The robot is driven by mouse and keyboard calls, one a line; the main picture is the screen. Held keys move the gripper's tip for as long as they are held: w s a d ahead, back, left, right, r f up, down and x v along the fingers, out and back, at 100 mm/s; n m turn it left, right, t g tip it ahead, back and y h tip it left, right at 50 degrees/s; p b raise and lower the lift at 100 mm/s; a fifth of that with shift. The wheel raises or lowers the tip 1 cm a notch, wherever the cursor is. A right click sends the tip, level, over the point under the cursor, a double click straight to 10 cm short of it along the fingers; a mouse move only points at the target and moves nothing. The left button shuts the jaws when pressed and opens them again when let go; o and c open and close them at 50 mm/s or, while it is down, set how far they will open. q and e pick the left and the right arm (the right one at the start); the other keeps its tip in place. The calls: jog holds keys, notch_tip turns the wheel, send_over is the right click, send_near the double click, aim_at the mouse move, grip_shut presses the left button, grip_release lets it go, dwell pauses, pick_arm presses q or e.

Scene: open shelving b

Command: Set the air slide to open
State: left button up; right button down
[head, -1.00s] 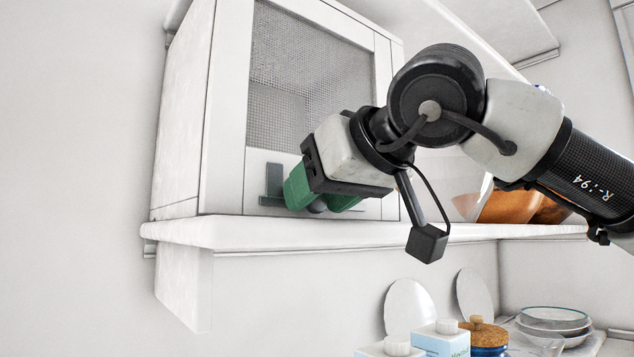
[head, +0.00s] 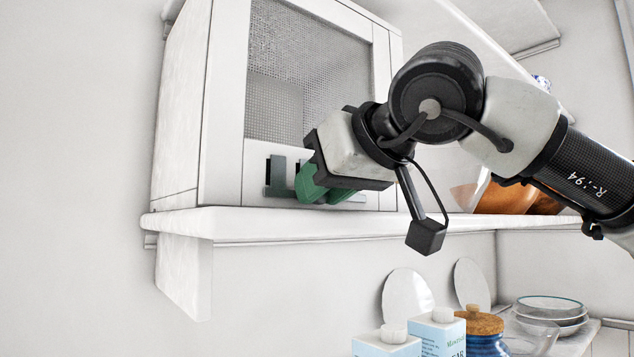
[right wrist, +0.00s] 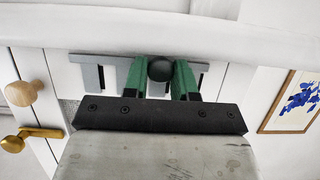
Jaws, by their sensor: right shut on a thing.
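The air slide (head: 277,179) is a grey toothed plate on the lower front of a white cabinet (head: 225,120) with a mesh window. In the right wrist view the slide (right wrist: 92,76) shows dark slots beside its teeth, so the slots look partly uncovered. A round dark knob (right wrist: 160,69) sits on the slide. My right gripper (head: 322,196) has green fingers, one on each side of the knob, and is shut on it. In the head view the gripper hides the knob and part of the slide. My left gripper is not in view.
The cabinet stands on a white shelf (head: 300,225), close under my right gripper. Wooden bowls (head: 505,199) stand to the right on it. Below are cartons (head: 437,330), a cork-lidded blue jar (head: 480,328) and stacked dishes (head: 550,312). The left wall is bare.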

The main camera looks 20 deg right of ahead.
jog(key=shift+w+d, duration=0.3)
jog(key=shift+d, duration=0.5)
jog(key=shift+s+a+r, duration=0.1)
jog(key=c, duration=1.3)
grip_release()
jog(key=o, duration=0.3)
jog(key=shift+o, duration=0.3)
jog(key=shift+d, duration=0.3)
